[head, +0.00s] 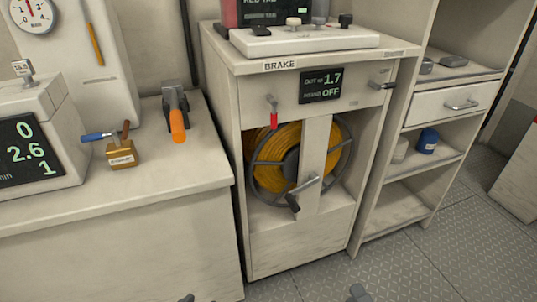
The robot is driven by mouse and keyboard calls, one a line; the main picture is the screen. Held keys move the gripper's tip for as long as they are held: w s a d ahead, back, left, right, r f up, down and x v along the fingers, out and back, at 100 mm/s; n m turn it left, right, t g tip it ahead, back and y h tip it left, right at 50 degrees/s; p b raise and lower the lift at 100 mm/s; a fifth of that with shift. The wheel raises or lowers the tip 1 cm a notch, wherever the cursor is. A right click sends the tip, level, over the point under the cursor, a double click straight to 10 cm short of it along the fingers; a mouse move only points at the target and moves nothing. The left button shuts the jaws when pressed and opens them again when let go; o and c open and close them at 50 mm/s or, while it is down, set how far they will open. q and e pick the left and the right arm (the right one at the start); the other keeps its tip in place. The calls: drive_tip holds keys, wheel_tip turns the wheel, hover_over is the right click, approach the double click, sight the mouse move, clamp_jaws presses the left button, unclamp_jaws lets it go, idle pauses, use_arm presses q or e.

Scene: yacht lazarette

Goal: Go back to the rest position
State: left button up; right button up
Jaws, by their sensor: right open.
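My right gripper (358,292) shows only as a small dark tip at the bottom edge of the head view, right of centre. It is open, low in front of the cabinet and apart from everything; nothing shows in it. Another small dark tip, seemingly my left gripper (187,298), just enters at the bottom edge, left of centre. Its jaws are cut off by the frame. Both arms are out of view.
A cabinet marked BRAKE (300,225) holds a yellow hose reel (283,150) and a red-tipped lever (273,115). The left counter (190,165) bears a brass padlock (122,155) and an orange-handled tool (177,125). Shelves (395,208) stand right. The grey floor (440,265) is clear.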

use_arm(q)
drive_tip(key=a+r+y+p, duration=0.1)
drive_tip(key=a+r+p, duration=0.3)
drive_tip(key=r+p, duration=0.8)
drive_tip(key=s+p, duration=0.1)
drive_tip(key=p, duration=0.3)
drive_tip(key=shift+a+r, duration=0.2)
drive_tip(key=shift+r, duration=0.15)
use_arm(e)
wheel_tip(320, 180, up, 16)
drive_tip(key=s+m+g+h, duration=0.1)
drive_tip(key=m+g, duration=0.2)
drive_tip(key=m, duration=0.6)
drive_tip(key=s+a+m+g+h, duration=0.1)
drive_tip(key=s+m+g+h, duration=0.1)
drive_tip(key=m, duration=0.8)
drive_tip(key=shift+f+g, duration=0.2)
drive_tip(key=shift+g, duration=0.3)
drive_tip(key=shift+w, duration=0.1)
